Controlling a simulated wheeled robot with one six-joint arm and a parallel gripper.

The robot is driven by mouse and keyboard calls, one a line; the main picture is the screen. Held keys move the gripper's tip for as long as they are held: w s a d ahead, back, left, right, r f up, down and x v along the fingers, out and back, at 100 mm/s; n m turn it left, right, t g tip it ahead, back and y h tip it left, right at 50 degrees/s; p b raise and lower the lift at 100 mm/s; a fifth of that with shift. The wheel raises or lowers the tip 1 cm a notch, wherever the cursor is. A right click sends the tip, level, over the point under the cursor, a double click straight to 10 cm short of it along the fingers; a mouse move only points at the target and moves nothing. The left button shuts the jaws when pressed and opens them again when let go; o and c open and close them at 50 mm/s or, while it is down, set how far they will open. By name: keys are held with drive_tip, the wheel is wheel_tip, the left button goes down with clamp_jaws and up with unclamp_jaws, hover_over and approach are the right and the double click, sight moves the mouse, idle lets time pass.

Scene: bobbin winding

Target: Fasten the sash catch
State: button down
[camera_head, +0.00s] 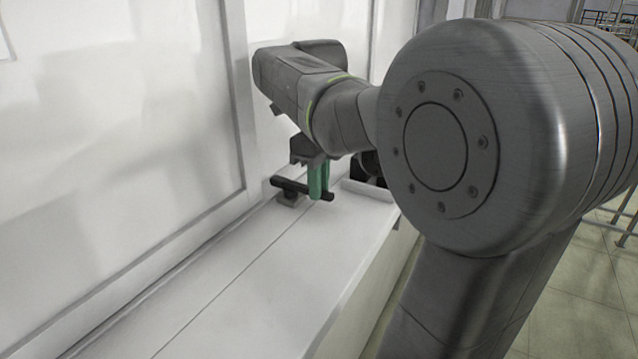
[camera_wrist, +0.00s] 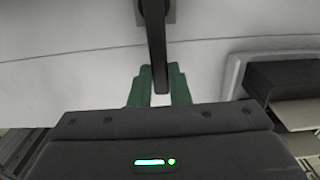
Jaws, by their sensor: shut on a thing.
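The sash catch is a black bar-shaped lever (camera_head: 290,185) on a small grey mount (camera_head: 289,199), at the window's foot on the white sill. In the wrist view the lever (camera_wrist: 155,40) runs from its mount (camera_wrist: 170,10) at the top down to my gripper. My gripper (camera_head: 318,184) has green fingers and points down onto the lever's free end. In the wrist view the green fingers (camera_wrist: 160,88) stand on either side of the lever's end, shut on it. Part of the lever is hidden behind the fingers in the head view.
The white window frame (camera_head: 235,95) and its pane rise on the left. The sill (camera_head: 240,270) is clear toward the front. A raised white edge with a dark block (camera_wrist: 282,78) stands right of my gripper. My arm covers much of the right side.

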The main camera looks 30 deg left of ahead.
idle(0.4)
drive_tip(key=c, duration=1.4)
unclamp_jaws()
drive_tip(key=shift+o, duration=0.2)
drive_tip(key=shift+r, duration=0.1)
wheel_tip(320, 180, up, 14)
drive_tip(key=shift+f, duration=0.2)
wheel_tip(320, 180, down, 14)
drive_tip(key=shift+r, duration=0.1)
